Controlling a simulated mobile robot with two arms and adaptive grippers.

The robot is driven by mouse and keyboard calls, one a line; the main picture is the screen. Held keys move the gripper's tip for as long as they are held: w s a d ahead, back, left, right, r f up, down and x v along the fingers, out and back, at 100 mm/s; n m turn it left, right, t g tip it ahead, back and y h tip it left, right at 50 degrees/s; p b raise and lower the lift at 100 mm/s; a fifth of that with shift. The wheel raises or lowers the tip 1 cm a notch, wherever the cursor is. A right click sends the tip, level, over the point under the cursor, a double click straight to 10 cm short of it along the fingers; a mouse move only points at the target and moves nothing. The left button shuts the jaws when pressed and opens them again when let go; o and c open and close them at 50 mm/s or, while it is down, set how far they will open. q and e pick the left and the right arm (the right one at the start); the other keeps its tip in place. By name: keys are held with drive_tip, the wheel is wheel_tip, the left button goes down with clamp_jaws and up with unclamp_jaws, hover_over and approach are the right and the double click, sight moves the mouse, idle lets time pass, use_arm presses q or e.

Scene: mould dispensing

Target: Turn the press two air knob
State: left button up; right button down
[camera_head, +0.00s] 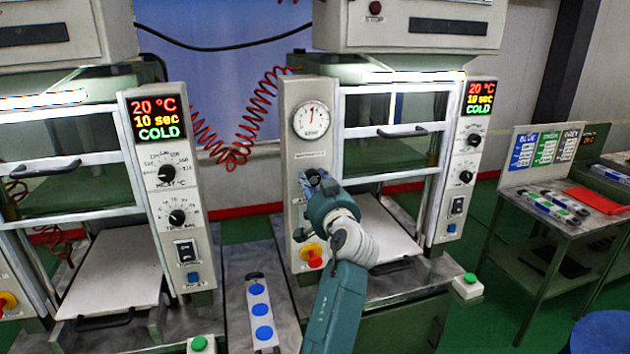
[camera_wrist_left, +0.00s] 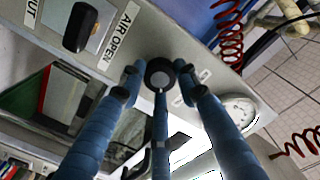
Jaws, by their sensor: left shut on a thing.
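Press two (camera_head: 385,105) is the right-hand press in the head view. Its left column carries a round gauge (camera_head: 311,120), which also shows in the left wrist view (camera_wrist_left: 240,110). My left gripper (camera_head: 314,178) is at this column, below the gauge, and covers the air knob in the head view. In the left wrist view its blue fingers (camera_wrist_left: 160,82) are closed around the small dark round air knob (camera_wrist_left: 159,70). A black switch (camera_wrist_left: 80,27) and an "AIR OPEN" label (camera_wrist_left: 118,35) are on the panel near it. My right gripper is not in view.
A red-and-yellow stop button (camera_head: 312,256) is below my left gripper. Another press (camera_head: 167,165) stands to the left, with a mould strip with blue discs (camera_head: 261,310) between the presses. A coiled red hose (camera_head: 238,150) hangs behind. A side table (camera_head: 560,230) is at right.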

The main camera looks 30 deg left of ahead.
use_arm(q)
drive_tip(key=m+p, duration=0.2)
drive_tip(key=m, duration=0.2)
drive_tip(key=shift+r, duration=0.15)
drive_tip(key=shift+m+p, duration=0.85)
drive_tip(key=shift+m, duration=0.85)
